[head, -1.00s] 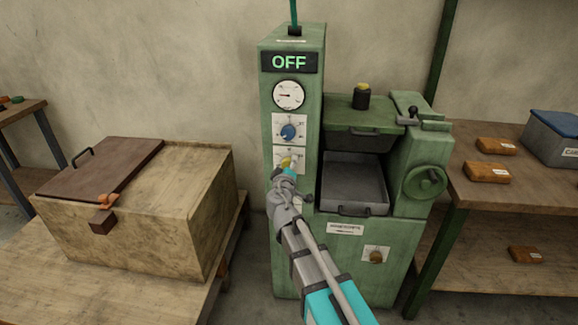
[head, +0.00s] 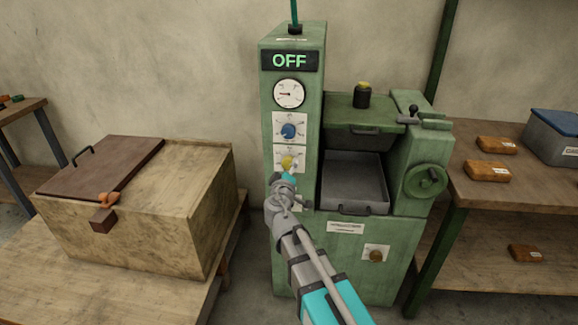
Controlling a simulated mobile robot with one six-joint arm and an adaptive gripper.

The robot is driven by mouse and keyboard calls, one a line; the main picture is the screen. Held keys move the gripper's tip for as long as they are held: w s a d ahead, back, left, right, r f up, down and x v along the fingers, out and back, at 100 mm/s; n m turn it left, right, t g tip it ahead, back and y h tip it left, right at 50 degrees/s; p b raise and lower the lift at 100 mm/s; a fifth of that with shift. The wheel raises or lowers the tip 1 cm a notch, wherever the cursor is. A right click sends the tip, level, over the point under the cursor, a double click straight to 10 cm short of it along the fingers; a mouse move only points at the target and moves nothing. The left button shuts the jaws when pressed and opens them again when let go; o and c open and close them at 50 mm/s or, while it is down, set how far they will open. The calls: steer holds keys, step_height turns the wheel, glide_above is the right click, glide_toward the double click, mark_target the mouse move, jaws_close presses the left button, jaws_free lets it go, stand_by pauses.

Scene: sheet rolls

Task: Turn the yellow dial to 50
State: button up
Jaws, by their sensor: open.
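The yellow dial (head: 287,162) sits on a white scale plate (head: 279,153) on the front of the green machine's left column, below a blue dial (head: 288,131). My gripper (head: 287,174) is just below and in front of the yellow dial and hides its lower part. The jaws are open, but the fingers are too small to make out clearly. I cannot tell whether they touch the dial, and its setting cannot be read.
The green machine (head: 347,260) shows OFF on its display (head: 290,61), above a round gauge (head: 289,94). A grey tray (head: 352,180) and a handwheel (head: 426,181) are right of my gripper. A wooden box (head: 140,210) stands left; a shelf (head: 500,195) with brown blocks stands right.

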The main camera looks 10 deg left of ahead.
steer(key=s, duration=0.8)
steer(key=shift+s, duration=0.4)
steer(key=shift+d, duration=0.1)
steer(key=d+f+m+g+h, duration=0.3)
steer(key=d+f+m+g, duration=0.1)
steer(key=d, duration=0.5)
steer(key=d+f+m+g+h, duration=0.3)
steer(key=d+f, duration=0.1)
steer(key=d, duration=0.5)
steer(key=s+d+f+m+g+y, duration=0.4)
steer(key=s+d+f+g+y, duration=0.2)
steer(key=s+d+f+g, duration=0.5)
step_height(320, 180, up, 24)
steer(key=a+p, duration=0.1)
steer(key=p, duration=2.2)
steer(key=shift+s+p, duration=0.35)
steer(key=shift+s, duration=0.05)
steer(key=shift+a+r, duration=0.1)
steer(key=shift+c, duration=0.3)
